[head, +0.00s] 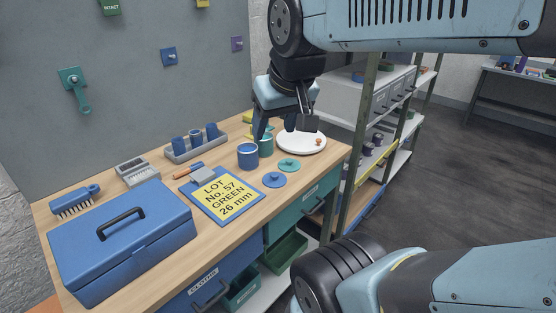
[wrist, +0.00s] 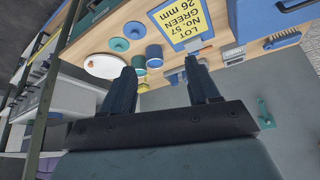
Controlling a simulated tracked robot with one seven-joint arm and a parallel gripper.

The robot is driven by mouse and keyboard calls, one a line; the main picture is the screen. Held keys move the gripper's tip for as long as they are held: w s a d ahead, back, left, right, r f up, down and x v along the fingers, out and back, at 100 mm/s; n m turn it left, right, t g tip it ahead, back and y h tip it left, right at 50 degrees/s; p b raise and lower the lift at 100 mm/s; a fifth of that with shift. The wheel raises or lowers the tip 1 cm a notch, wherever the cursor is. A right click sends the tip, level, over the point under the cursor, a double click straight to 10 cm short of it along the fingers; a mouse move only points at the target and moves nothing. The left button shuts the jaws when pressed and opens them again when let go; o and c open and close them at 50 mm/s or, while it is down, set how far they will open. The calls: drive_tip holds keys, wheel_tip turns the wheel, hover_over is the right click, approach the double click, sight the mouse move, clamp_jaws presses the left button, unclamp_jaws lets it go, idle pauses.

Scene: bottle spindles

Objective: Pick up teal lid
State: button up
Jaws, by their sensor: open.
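The teal lid (head: 289,165) lies flat on the wooden workbench, just behind the blue lid (head: 274,180) and in front of the white plate (head: 314,145). A small knob shows on its top. In the wrist view the teal lid (wrist: 119,44) is at the upper left, beside the blue lid (wrist: 136,27). My gripper (head: 275,130) is above the back part of the bench, over the area of the cups and plate, apart from the lid. In the wrist view my gripper (wrist: 163,75) has its fingers wide apart with nothing between them.
A blue cup (head: 247,156) and a green cup (head: 266,147) stand left of the teal lid. A clipboard with a yellow label (head: 222,193), a blue toolbox (head: 122,240) and a grey rack (head: 196,147) are farther left. A shelf unit (head: 362,130) stands at the bench's right.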

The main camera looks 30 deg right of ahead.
drive_tip(key=o, duration=0.6)
drive_tip(key=shift+m+g+h, duration=0.4)
drive_tip(key=shift+m+g, duration=0.3)
drive_tip(key=shift+m, duration=0.1)
drive_tip(key=w, duration=0.2)
drive_tip(key=w+d, duration=0.1)
drive_tip(key=w, duration=0.1)
drive_tip(key=w+d, duration=0.1)
drive_tip(key=w, duration=0.2)
drive_tip(key=shift+d+f, duration=0.2)
drive_tip(key=shift+f, duration=0.05)
drive_tip(key=shift+o, duration=0.5)
drive_tip(key=w+d+f+m+g, duration=0.1)
drive_tip(key=w+d+f, duration=0.2)
drive_tip(key=w, duration=0.4)
drive_tip(key=shift+w+d+m+g, duration=0.35)
drive_tip(key=shift+d+m+g, duration=0.05)
drive_tip(key=shift+d, duration=0.35)
drive_tip(key=m+g, duration=0.2)
drive_tip(key=m, duration=0.1)
hover_over(289, 160)
drive_tip(key=shift+y, duration=0.4)
drive_tip(key=f, duration=2)
drive_tip(key=shift+w+d, duration=0.25)
drive_tip(key=shift+d, duration=0.05)
drive_tip(key=shift+s+a+f, duration=0.1)
drive_tip(key=shift+f, duration=1.15)
drive_tip(key=shift+s+a+f, duration=0.1)
drive_tip(key=shift+f, duration=1.15)
